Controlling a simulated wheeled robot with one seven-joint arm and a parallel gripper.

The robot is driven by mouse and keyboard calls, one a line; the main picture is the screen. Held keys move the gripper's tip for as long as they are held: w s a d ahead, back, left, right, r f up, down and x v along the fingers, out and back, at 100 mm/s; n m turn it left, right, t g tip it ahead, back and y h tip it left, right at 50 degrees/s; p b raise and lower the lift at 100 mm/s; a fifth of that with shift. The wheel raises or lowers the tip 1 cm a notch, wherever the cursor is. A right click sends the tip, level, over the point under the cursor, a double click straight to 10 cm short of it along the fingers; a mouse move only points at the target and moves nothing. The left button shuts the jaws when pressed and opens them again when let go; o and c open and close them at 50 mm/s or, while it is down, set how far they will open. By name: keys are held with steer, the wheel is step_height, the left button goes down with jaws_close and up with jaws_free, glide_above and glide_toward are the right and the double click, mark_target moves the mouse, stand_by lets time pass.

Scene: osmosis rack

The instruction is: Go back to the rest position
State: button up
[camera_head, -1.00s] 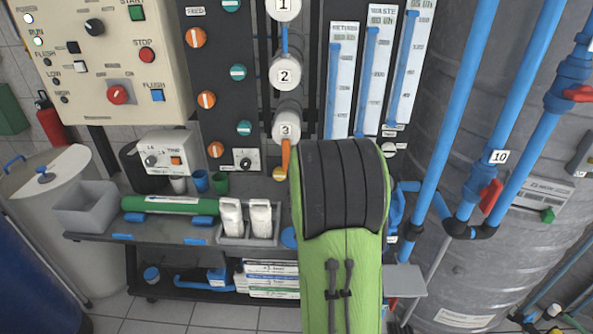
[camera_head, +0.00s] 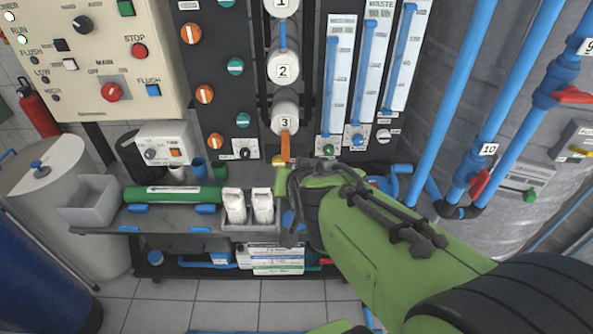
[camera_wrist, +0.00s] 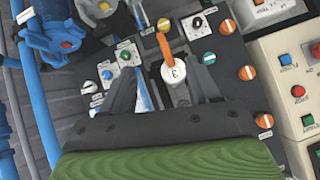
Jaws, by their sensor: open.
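My gripper (camera_wrist: 165,84) is open in the wrist view, with its two dark fingers spread apart and nothing visible held between them. The white canister marked 3 (camera_wrist: 174,70) with its orange handle shows in the gap, beyond the fingers; I cannot tell how far. In the head view my green arm reaches in from the lower right, and its end is beside the lower part of the orange handle (camera_head: 285,146). The fingers themselves cannot be made out there.
The control panel (camera_head: 102,60) stands at the left. A shelf (camera_head: 110,218) below holds a grey bin (camera_head: 88,205), a green cylinder (camera_head: 172,195) and white packets. Blue pipes (camera_head: 497,125) and a grey tank stand at the right. Tiled floor in front looks clear.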

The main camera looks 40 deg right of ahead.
stand_by(0.4)
steer(key=s+a+r+n+g+y, duration=0.1)
steer(key=s+a+n+g+y, duration=0.2)
steer(key=s+a+n, duration=0.5)
steer(key=s+a+y, duration=0.1)
steer(key=s+a, duration=0.3)
steer(key=s, duration=0.1)
steer(key=shift+s+a+p, duration=0.3)
steer(key=shift+s, duration=0.05)
steer(key=shift+r, duration=0.1)
stand_by(2.2)
